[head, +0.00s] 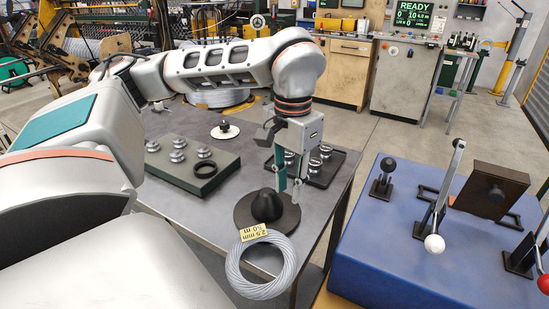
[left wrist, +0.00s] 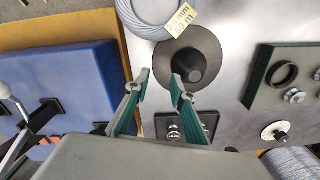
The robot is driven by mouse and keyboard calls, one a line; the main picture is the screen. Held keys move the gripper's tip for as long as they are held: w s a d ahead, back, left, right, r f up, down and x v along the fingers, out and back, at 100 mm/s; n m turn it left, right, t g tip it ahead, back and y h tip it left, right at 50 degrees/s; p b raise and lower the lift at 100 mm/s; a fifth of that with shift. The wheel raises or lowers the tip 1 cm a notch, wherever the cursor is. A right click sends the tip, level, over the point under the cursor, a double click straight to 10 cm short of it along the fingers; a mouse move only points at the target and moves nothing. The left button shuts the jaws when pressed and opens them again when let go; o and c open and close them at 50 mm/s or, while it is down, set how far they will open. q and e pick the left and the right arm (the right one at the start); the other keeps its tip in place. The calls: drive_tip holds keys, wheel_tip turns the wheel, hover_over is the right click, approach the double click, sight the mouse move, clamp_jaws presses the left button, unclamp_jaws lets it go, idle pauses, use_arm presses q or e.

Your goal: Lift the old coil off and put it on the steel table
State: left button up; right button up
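My left gripper (head: 289,187) points down just behind the cone. In the left wrist view its fingers (left wrist: 161,82) are apart and empty, with the cone just beyond the right fingertip. My right gripper is not in view.
A green block (head: 205,178) with metal pegs and a black ring, a dark tray (head: 340,172) of metal parts and a white disc with a black knob (head: 225,130) occupy the table. Another large coil (head: 220,98) is behind. A blue bench (head: 400,250) with levers stands right.

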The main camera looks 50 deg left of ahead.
use_arm(q)
wheel_tip(320, 180, down, 2)
drive_tip(key=shift+s+f, duration=0.1)
wheel_tip(320, 180, down, 4)
drive_tip(key=shift+d+f+b, duration=0.1)
drive_tip(key=shift+f+b, duration=0.05)
drive_tip(key=shift+b, duration=0.5)
drive_tip(key=shift+f, duration=0.25)
clamp_jaws()
unclamp_jaws()
